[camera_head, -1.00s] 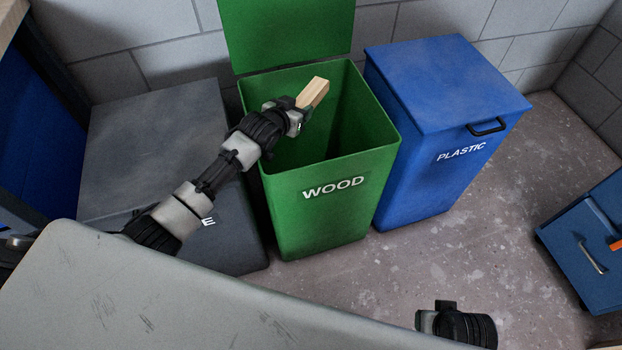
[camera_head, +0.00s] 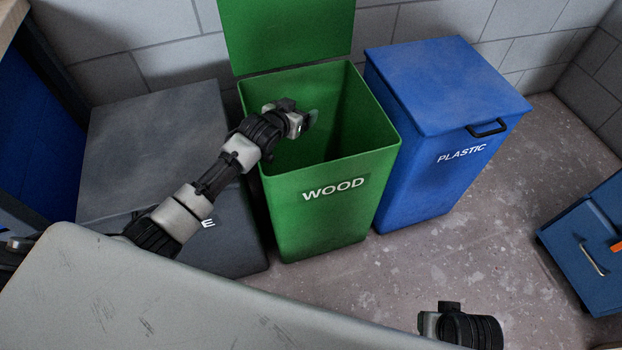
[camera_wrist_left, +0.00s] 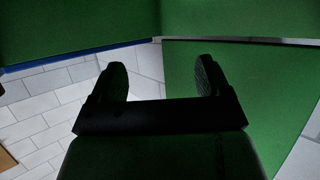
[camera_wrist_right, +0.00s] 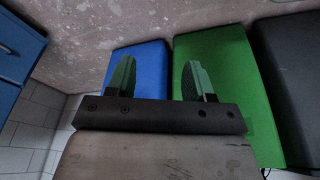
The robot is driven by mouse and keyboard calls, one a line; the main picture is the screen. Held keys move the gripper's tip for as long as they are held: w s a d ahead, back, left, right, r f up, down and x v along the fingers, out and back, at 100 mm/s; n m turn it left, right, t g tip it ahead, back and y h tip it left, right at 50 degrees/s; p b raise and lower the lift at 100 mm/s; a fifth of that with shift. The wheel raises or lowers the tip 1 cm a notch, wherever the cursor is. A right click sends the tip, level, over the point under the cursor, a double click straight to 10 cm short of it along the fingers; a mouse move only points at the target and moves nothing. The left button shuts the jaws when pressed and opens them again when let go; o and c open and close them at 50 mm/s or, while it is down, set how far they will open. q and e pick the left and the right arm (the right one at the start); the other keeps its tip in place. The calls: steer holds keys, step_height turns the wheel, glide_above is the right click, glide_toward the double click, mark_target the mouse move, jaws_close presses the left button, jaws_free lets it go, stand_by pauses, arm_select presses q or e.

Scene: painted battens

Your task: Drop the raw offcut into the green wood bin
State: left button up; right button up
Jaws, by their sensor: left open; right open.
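The green wood bin (camera_head: 275,200) stands against the wall with its lid (camera_head: 287,30) raised and its mouth open. My left gripper (camera_head: 312,120) is over the bin's mouth, open and empty. In the left wrist view its two fingers (camera_wrist_left: 160,80) are apart with nothing between them, and green surfaces show beyond. The raw offcut is not visible in any view now; the bin's floor is hidden from the head camera by the front wall. My right gripper (camera_wrist_right: 155,80) is open and empty, away from the bin, with its wrist at the bottom right of the head view.
A closed blue plastic bin (camera_head: 440,90) stands close to the right of the green bin. A dark grey bin (camera_head: 150,140) with a closed lid stands to its left. A blue cabinet (camera_head: 585,245) is at the far right. Bare floor (camera_head: 470,255) lies in front.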

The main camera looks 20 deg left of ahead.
arm_select(q)
steer(key=s+d+r+p, duration=0.2)
steer(key=d+r+p, duration=0.1)
steer(key=d+r, duration=0.8)
steer(key=shift+s+d, duration=0.2)
steer(key=shift+s, duration=0.1)
arm_select(e)
step_height(320, 180, down, 12)
steer(key=s, duration=0.2)
steer(key=shift+s+r+g, duration=0.15)
steer(key=shift+r+g, duration=0.05)
steer(key=shift+g, duration=0.2)
steer(key=shift+d, duration=0.1)
